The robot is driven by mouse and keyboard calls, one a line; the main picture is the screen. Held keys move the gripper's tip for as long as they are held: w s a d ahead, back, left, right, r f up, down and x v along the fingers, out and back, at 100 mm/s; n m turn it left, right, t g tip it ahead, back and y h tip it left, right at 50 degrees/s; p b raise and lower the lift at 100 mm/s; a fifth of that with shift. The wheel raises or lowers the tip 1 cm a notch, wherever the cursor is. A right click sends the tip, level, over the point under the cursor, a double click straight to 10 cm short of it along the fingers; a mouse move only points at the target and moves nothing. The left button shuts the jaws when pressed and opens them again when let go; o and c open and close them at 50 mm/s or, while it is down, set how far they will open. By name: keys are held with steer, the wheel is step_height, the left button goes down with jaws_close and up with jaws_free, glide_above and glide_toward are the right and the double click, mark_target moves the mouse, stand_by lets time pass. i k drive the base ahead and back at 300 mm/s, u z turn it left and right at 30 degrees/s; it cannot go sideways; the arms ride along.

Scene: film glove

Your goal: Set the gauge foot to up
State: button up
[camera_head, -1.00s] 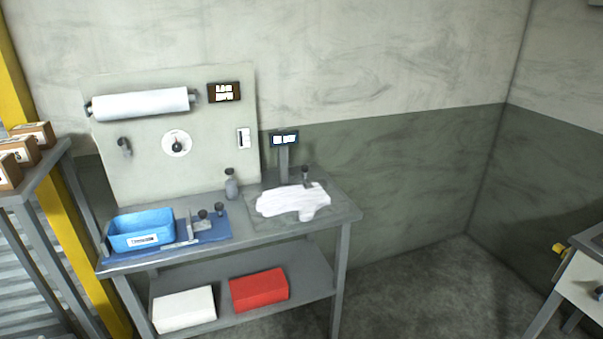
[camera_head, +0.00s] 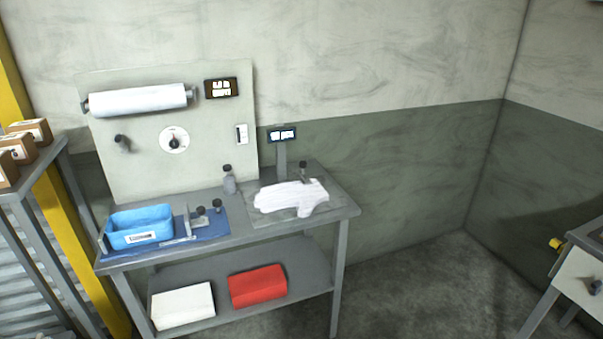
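On the right of the grey workbench stands a post (camera_head: 282,156) with a small dark display (camera_head: 282,134); its text is too blurred to read. Beside the post, a small dark-topped part (camera_head: 303,167), apparently the gauge foot, stands at the back edge of a white glove (camera_head: 290,197). I cannot tell whether the foot is up or touching the glove. The glove lies flat on a grey plate (camera_head: 262,217). My gripper is not in view.
A blue bin (camera_head: 140,226) and a small metal fixture with dark knobs (camera_head: 200,217) sit on a blue mat (camera_head: 213,234). A bottle (camera_head: 229,181) stands near the panel (camera_head: 215,150). Floor (camera_head: 425,265) right of the bench is clear.

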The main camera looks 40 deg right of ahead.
mark_target(303, 165)
steer(key=u, duration=0.6)
steer(key=k, duration=1.4)
steer(key=z, duration=0.4)
steer(key=i, duration=1)
steer(key=z, duration=0.05)
